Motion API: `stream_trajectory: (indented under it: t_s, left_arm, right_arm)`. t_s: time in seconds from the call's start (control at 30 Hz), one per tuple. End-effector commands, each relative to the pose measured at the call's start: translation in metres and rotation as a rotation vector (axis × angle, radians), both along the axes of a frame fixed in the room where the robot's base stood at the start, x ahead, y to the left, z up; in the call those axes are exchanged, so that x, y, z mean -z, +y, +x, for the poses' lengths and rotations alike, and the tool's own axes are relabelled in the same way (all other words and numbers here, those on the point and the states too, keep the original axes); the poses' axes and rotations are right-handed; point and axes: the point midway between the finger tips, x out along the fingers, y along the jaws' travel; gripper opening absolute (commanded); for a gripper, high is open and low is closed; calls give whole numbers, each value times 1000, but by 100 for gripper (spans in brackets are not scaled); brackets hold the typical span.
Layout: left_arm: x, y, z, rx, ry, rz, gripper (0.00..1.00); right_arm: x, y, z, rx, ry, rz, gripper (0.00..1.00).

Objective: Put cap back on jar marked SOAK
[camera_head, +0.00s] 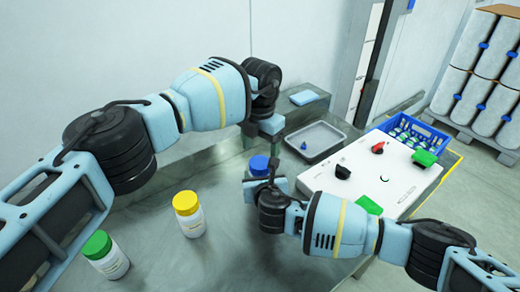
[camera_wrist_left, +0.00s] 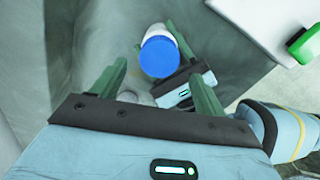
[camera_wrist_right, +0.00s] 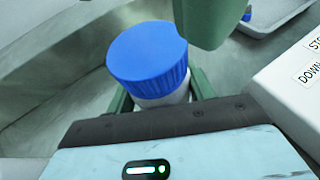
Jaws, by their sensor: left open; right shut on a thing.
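A white jar with a blue cap (camera_head: 259,165) stands on the grey bench. In the right wrist view the blue cap (camera_wrist_right: 147,55) sits on top of the jar, looking level. No SOAK marking is readable on it. My right gripper (camera_head: 262,176) is shut around the white jar body (camera_wrist_right: 163,99), below the cap. My left gripper (camera_head: 263,142) is open just above the jar, pointing down. In the left wrist view the blue cap (camera_wrist_left: 160,57) lies ahead of its spread fingers, apart from them. A green finger crosses the top of the right wrist view.
A yellow-capped jar (camera_head: 188,214) and a green-capped jar (camera_head: 105,254) stand to the left. A grey tray (camera_head: 333,155) with a small blue item lies behind. A white control box (camera_head: 400,172) with knobs stands right, before a blue crate (camera_head: 418,133).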

Motion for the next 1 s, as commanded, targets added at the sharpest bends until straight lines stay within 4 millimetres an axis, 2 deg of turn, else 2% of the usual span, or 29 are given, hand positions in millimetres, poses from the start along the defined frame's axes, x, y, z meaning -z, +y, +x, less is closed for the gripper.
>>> stream_trajectory:
  t_s: [0.17, 0.27, 0.7, 1.0]
  left_arm:
    - [0, 0, 0, -27, 0, 0, 70]
    - [-3, 0, 0, -100, -1, 0, 70]
    - [-27, 0, 1, -718, 0, 0, 70]
    - [-34, 0, 2, -912, 0, 2, 70]
  right_arm:
    - [1, 1, -1, -3, 2, 1, 0]
    - [1, 1, -1, -3, 2, 1, 0]
    - [1, 1, -1, -3, 2, 1, 0]
    - [1, 1, -1, -3, 2, 1, 0]
